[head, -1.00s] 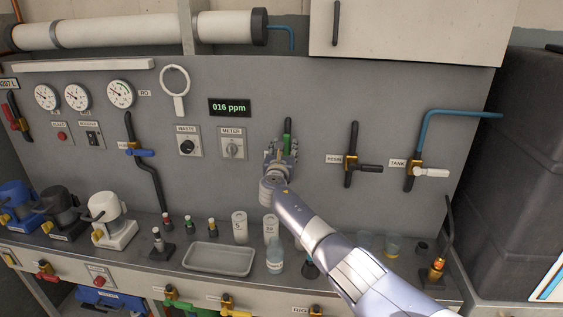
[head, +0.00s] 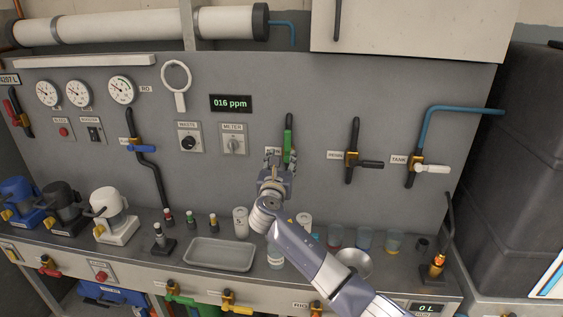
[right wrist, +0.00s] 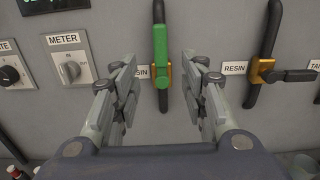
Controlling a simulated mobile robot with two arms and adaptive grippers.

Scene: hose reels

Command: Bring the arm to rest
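My right arm reaches up from the lower right in the head view, and its gripper (head: 279,163) is in front of the grey wall panel. The right wrist view shows its two fingers (right wrist: 160,90) spread apart with nothing between them. Beyond the gap is a valve with a green handle (right wrist: 160,50), which points upward along its pipe. In the head view the green handle (head: 288,144) shows just above the gripper, apart from it as far as I can tell. My left gripper is not in view.
Two more valves, resin (head: 352,160) and tank (head: 415,165), are to the right. Below the arm, the counter carries a grey tray (head: 218,255), bottles, cups and a metal bowl (head: 354,262). The METER knob (head: 234,145) is left of the gripper.

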